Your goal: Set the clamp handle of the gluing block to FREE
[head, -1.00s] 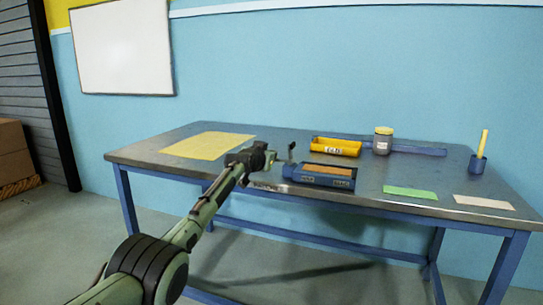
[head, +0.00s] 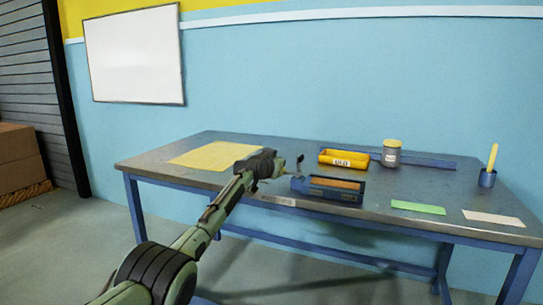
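The gluing block (head: 328,196) is a low blue block with an orange-brown top, near the front edge of the table. A small dark clamp handle (head: 299,161) stands up at its left end. Small labels on the block's front are too small to read. My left gripper (head: 276,165) is dark and hangs just left of the handle, seemingly apart from it. Its fingers are too small and dark to tell open from shut. My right gripper is out of view.
The metal-topped table (head: 160,166) also holds a yellow sheet (head: 215,156), a yellow labelled bin (head: 343,158), a jar with a yellow lid (head: 391,153), a green card (head: 418,208), a pale card (head: 494,218) and a blue cup with a yellow stick (head: 487,178).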

